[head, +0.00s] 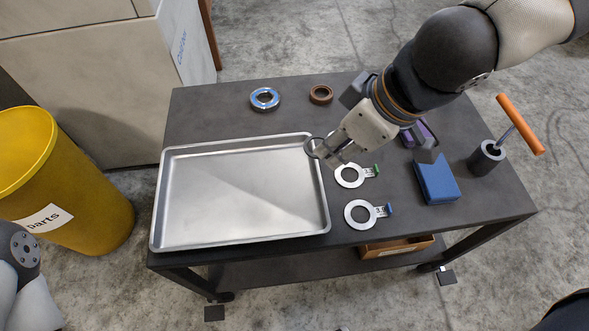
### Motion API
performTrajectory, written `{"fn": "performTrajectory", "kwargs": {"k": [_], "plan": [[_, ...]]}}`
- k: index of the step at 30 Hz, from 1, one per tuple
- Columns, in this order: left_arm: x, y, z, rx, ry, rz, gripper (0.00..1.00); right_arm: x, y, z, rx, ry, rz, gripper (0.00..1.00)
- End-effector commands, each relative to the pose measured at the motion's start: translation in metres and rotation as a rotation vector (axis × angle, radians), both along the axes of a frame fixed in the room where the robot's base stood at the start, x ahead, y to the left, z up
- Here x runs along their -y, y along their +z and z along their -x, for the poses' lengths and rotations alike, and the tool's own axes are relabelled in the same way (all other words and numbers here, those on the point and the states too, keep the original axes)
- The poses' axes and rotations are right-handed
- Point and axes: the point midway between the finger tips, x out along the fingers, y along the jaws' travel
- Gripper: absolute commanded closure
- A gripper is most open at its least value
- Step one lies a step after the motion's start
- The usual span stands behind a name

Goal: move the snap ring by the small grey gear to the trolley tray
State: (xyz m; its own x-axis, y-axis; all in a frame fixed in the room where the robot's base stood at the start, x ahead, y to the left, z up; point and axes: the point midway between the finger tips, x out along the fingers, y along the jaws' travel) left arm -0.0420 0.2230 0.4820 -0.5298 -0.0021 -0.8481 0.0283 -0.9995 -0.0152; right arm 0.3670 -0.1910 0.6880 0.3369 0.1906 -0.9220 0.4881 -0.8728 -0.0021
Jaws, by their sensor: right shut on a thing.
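My right gripper (328,155) reaches in from the upper right and is shut on a thin dark snap ring (307,144). The ring is held at the fingertips, over or close to the right rim of the tray. The trolley tray (155,215) is a shallow silver metal tray on the left of the dark trolley top, and it is empty. I cannot tell how high the ring is above the rim. No small grey gear can be made out. My left gripper is out of view.
On the trolley top (215,113) are a blue-and-silver bearing (256,103), a brown ring (313,98), two flat ring tools with green (342,183) and blue (350,222) tips, a blue block (437,184) and an orange-handled tool (520,124). A yellow bin (95,215) stands left.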

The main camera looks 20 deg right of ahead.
Motion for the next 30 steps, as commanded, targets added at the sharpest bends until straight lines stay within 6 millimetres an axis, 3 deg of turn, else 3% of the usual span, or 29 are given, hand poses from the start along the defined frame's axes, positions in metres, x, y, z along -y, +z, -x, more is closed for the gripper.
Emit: {"fn": "performTrajectory", "kwargs": {"k": [1, 6, 12, 18, 30], "plan": [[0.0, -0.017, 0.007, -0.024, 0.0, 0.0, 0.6, -0.006, -0.017, -0.008, -0.007, 0.003, 0.004, 1.0], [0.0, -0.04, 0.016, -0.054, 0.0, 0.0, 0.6, -0.023, -0.043, -0.029, -0.007, 0.006, 0.009, 1.0], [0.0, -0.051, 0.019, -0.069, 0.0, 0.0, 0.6, -0.036, -0.062, -0.046, -0.004, 0.003, 0.006, 1.0], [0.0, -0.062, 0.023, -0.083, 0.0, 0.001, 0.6, -0.041, -0.096, -0.051, -0.007, 0.003, 0.002, 1.0], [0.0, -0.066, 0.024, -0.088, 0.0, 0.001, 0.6, -0.04, -0.102, -0.052, -0.003, 0.001, 0.003, 1.0]]}}
